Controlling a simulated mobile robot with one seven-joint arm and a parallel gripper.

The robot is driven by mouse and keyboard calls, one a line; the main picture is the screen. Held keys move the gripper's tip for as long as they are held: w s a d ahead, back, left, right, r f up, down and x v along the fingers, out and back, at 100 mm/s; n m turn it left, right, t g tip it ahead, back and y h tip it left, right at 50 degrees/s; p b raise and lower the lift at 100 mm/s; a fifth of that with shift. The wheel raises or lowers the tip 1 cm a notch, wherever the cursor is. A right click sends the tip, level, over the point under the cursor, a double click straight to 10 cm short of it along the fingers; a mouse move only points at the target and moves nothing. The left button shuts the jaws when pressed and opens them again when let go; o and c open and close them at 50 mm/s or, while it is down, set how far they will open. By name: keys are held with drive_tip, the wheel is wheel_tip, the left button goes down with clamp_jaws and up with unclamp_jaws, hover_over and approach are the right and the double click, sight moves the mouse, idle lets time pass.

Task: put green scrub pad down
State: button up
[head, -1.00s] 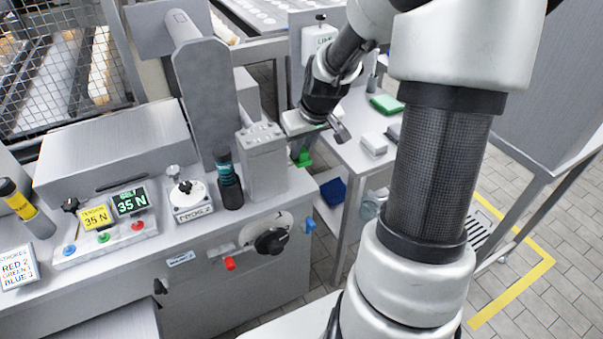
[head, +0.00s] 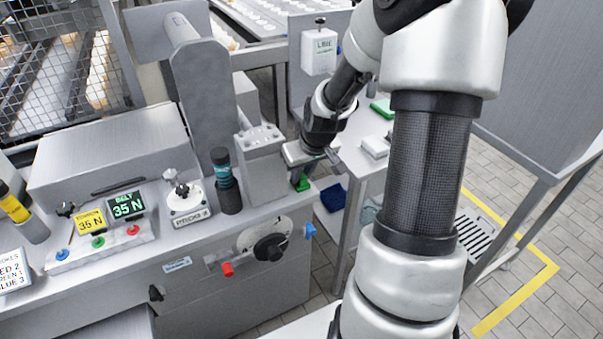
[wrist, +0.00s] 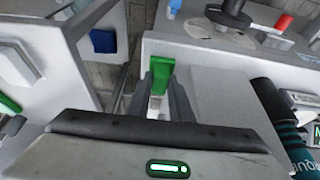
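The green scrub pad (head: 301,184) is at the right end of the machine's top in the head view. In the wrist view the pad (wrist: 161,74) is between the fingertips, standing out beyond them. My gripper (head: 304,172) points down at that corner; its fingers also show in the wrist view (wrist: 163,92) and appear closed on the pad. I cannot tell whether the pad touches the machine top (head: 262,204).
A dark teal bottle (head: 226,182) stands left of the gripper. Red (head: 227,269) and blue (head: 310,230) pieces are on the machine front. A side table on the right bears a flat green item (head: 382,108) and a white block (head: 375,146). A blue pad (head: 333,195) lies lower.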

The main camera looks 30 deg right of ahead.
drive_tip(key=o, duration=0.4)
drive_tip(key=shift+c, duration=0.2)
drive_tip(key=shift+s+r+p, duration=0.1)
drive_tip(key=shift+r+p, duration=0.2)
drive_tip(key=shift+r, duration=0.25)
drive_tip(key=p+v, duration=0.3)
drive_tip(key=v, duration=0.8)
drive_tip(key=shift+p, duration=0.3)
drive_tip(key=shift+r, duration=0.15)
